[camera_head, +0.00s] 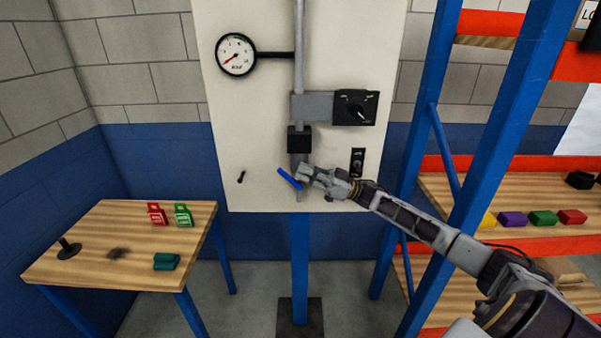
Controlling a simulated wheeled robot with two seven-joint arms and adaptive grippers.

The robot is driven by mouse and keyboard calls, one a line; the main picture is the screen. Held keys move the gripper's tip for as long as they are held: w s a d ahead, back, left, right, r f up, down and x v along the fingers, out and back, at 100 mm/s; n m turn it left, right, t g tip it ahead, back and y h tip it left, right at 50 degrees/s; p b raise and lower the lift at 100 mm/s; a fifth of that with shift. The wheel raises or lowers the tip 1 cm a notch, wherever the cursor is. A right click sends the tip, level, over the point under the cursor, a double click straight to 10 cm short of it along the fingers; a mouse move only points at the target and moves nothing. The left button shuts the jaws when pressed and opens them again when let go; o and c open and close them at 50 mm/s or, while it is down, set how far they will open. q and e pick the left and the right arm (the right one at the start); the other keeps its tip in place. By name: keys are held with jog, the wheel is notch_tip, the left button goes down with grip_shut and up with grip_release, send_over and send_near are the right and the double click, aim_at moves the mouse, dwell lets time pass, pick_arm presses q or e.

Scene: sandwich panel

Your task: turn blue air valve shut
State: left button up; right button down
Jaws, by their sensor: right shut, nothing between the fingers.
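The blue valve handle (289,178) shows at the lower end of the grey vertical pipe (299,60) on the white panel (225,120). It lies slanted, its upper end to the left and its lower end to the right. My right gripper (303,175) is shut with nothing between its fingers. Its fingertips are right beside the handle's right part; whether they touch it I cannot tell. The gripper hides the valve body behind it. My left gripper is not in view.
A round gauge (236,55) and a black rotary switch box (356,107) are on the panel. A wooden table (100,225) with red and green tags stands at left. A blue-post shelf (500,130) with coloured blocks stands at right, close behind my right arm.

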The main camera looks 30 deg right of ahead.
jog(key=v, duration=1)
jog(key=shift+d+f, duration=0.1)
